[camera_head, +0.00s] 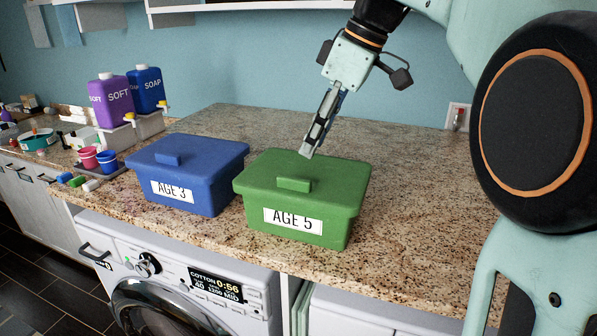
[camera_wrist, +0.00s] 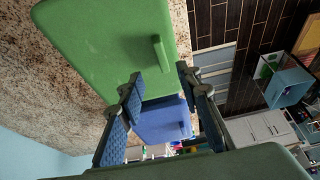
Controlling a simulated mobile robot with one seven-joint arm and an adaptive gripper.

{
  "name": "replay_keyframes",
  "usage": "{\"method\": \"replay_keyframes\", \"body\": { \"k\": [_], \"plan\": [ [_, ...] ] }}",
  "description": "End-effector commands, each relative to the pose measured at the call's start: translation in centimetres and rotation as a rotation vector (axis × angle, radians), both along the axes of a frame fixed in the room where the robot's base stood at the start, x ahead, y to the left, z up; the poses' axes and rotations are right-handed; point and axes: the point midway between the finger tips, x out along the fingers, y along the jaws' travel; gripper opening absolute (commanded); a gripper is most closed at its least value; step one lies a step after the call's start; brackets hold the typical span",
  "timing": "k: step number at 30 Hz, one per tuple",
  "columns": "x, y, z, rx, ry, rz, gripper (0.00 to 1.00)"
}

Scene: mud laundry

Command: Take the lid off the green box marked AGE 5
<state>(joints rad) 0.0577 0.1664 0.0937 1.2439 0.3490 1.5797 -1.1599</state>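The green box (camera_head: 290,195) marked AGE 5 stands on the counter with its green lid (camera_head: 336,172) on. A raised bar handle (camera_head: 294,184) runs across the middle of the lid. My gripper (camera_head: 308,152) points down over the back part of the lid, behind the handle; whether it touches the lid is unclear. In the wrist view, my gripper (camera_wrist: 160,78) is open, its two fingers apart with nothing between them. The lid (camera_wrist: 110,40) fills the upper left there, and its handle (camera_wrist: 157,53) lies just beyond the fingertips.
A blue box (camera_head: 188,176) marked AGE 3 stands close on the left. Purple (camera_head: 111,100) and blue (camera_head: 147,90) bottles, two small buckets and brushes are farther left. A washing machine (camera_head: 185,275) is below. The counter (camera_head: 420,185) right of the green box is clear.

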Motion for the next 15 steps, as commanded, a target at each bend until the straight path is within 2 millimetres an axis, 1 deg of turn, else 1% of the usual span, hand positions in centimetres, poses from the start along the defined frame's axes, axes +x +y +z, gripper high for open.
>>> {"method": "replay_keyframes", "body": {
  "k": [1,4,6,11,15],
  "plan": [
    [0.0,0.4,-1.0,-0.001,0.003,0.002,0.32],
    [0.2,0.9,-2.4,-0.001,0.003,0.001,0.32],
    [0.4,1.2,-3.1,-0.001,0.001,0.000,0.32],
    [0.5,1.6,-4.1,-0.001,0.000,0.000,0.32],
    [0.6,2.5,-5.8,-0.002,0.004,0.001,0.32]
  ]
}}
